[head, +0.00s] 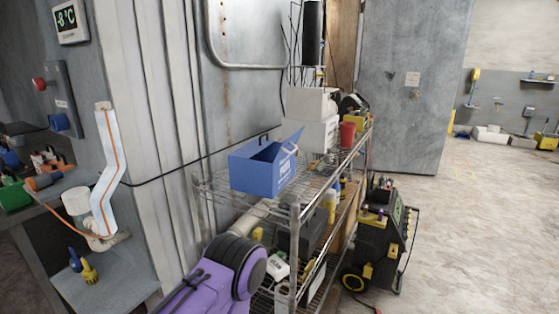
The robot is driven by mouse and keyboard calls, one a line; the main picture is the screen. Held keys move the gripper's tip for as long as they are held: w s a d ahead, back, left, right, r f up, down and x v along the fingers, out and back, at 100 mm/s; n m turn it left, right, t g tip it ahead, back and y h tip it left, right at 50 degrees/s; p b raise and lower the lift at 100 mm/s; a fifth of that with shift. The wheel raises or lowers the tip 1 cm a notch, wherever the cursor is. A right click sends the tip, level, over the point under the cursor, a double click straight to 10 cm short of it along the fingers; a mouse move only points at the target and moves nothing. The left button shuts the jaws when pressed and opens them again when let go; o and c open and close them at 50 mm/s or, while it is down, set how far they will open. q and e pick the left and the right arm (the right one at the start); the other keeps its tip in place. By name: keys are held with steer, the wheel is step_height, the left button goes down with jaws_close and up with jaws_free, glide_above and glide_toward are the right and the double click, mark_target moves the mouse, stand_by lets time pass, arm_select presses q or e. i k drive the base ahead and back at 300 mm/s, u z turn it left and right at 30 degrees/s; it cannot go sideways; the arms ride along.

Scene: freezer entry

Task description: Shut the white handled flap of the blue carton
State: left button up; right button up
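The blue carton (258,177) sits on the top shelf of the wire rack (294,207), at its near left end. Its top is open and a dark gap shows inside. A blue flap (293,139) stands up at the carton's right rear side, tilted outward to the upper right. A small white piece, apparently the handle (291,148), shows on the flap. White print marks the carton's right face. Neither of my grippers is in view, and nothing is seen touching the carton or flap.
White boxes (311,134) and a red cup (347,134) stand behind the carton on the same shelf. A cable runs along the wall behind it. A black and yellow machine (379,240) stands right of the rack. Open floor (470,240) lies further right.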

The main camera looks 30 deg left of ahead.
mark_target(291, 141)
steer(key=k, duration=0.15)
steer(key=u, duration=1.05)
